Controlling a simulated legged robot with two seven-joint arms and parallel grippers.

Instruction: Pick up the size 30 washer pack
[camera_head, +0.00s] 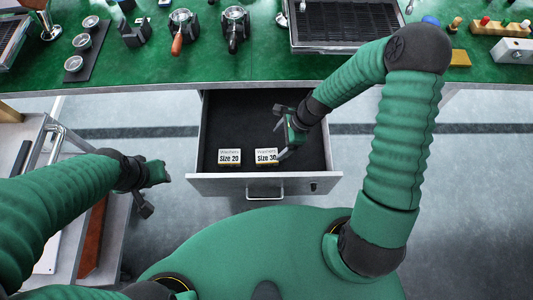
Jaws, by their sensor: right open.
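The size 30 washer pack (266,156) is a small white box with a dark label. It stands in the open drawer (237,113), near the drawer's front wall. The size 20 washer pack (229,157) stands to its left, a small gap apart. My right gripper (282,134) reaches down into the drawer from the right. It is open, with its fingers close to the right side of the size 30 pack; I cannot tell whether they touch it. My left gripper (155,192) hangs outside the drawer, to its left; its jaws are too small and angled to judge.
The green counter (130,62) runs above the drawer and holds portafilters (182,27), metal cups (82,41) and a drip tray (345,22). A cart (60,215) stands at the left, by my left arm. The back of the drawer is empty.

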